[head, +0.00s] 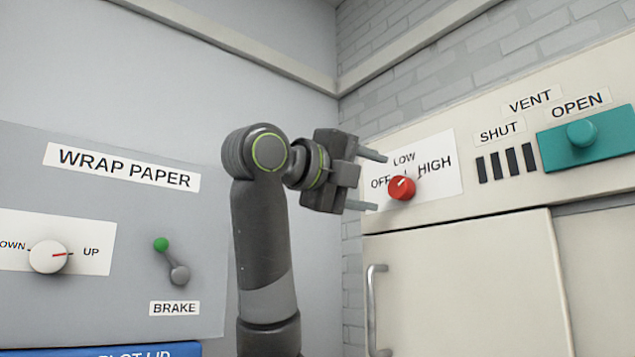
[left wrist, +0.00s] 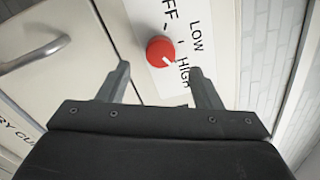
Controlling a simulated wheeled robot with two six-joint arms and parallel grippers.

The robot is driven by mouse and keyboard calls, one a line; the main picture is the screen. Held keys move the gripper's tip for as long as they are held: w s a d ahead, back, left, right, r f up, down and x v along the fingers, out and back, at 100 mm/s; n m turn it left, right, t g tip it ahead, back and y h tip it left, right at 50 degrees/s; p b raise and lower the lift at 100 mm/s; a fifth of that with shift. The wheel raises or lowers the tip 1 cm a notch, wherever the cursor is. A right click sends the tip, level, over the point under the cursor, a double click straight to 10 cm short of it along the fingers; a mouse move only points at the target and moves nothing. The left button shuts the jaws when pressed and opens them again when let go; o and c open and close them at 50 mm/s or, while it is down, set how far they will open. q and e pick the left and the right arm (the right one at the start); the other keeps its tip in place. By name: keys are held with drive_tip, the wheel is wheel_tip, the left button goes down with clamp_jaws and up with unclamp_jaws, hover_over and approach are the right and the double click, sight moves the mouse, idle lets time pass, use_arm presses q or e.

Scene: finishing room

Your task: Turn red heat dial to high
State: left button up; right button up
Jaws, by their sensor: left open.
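The red heat dial (head: 401,188) is a round knob on a white label plate (head: 441,173) marked OFF, LOW and HIGH. It also shows in the left wrist view (left wrist: 160,50), where its white mark points down and right, roughly to the HIGH side; the exact setting is hard to tell. My left gripper (head: 380,182) is open and empty in front of the panel, fingers pointing at the dial. In the left wrist view the dial lies just beyond and between the fingertips (left wrist: 160,68), apart from them. My right gripper is out of view.
A teal vent slider (head: 581,133) sits to the right of the dial. A cabinet door with a metal handle (head: 372,310) is below. On the left wall panel are a white wrap paper knob (head: 48,257) and a green-tipped brake lever (head: 161,244).

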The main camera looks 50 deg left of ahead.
use_arm(q)
drive_tip(key=s+a+p, duration=0.1)
drive_tip(key=s+p, duration=0.5)
drive_tip(key=s, duration=0.6)
drive_tip(key=shift+f, duration=0.15)
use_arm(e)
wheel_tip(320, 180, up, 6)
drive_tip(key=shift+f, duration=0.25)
use_arm(q)
drive_tip(key=shift+a, duration=0.1)
